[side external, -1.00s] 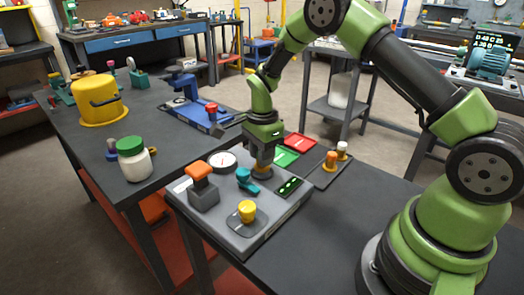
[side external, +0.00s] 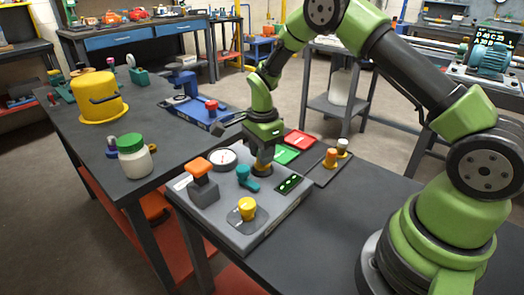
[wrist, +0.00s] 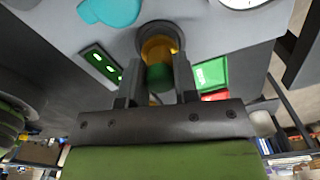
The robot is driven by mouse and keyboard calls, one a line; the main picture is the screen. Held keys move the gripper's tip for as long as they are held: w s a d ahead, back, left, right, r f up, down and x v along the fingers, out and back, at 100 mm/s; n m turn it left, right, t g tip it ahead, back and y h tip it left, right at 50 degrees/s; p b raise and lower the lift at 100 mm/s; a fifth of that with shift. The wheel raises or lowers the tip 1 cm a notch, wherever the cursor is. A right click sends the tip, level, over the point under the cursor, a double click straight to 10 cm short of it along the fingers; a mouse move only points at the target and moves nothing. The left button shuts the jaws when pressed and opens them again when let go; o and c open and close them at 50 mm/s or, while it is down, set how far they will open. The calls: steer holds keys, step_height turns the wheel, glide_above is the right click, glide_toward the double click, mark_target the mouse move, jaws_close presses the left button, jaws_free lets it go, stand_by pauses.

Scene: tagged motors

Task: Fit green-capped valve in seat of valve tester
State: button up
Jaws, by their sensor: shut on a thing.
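The valve tester (side external: 222,217) is a grey box with a dial and knobs on the dark bench. Its round seat (wrist: 158,30) has a dark rim and shows at the top middle of the wrist view. The green-capped valve (wrist: 160,76) has an amber body and a green cap. It is between my gripper's two fingers (wrist: 158,80), which are shut on it. The valve's amber end is at the seat opening; how deep it sits cannot be told. In the side view my gripper (side external: 263,164) points down over the tester's back part and mostly hides the valve.
Close to the gripper are a teal knob (side external: 247,178), a green-lit panel (side external: 289,184) and a dial (side external: 222,159). An orange-topped block (side external: 199,172) and a yellow knob (side external: 246,208) stand nearer the front.

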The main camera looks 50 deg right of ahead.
steer(key=shift+f, duration=0.55)
stand_by(1.2)
steer(key=o, duration=1.1)
steer(key=shift+c, duration=0.2)
steer(key=shift+r, duration=3.2)
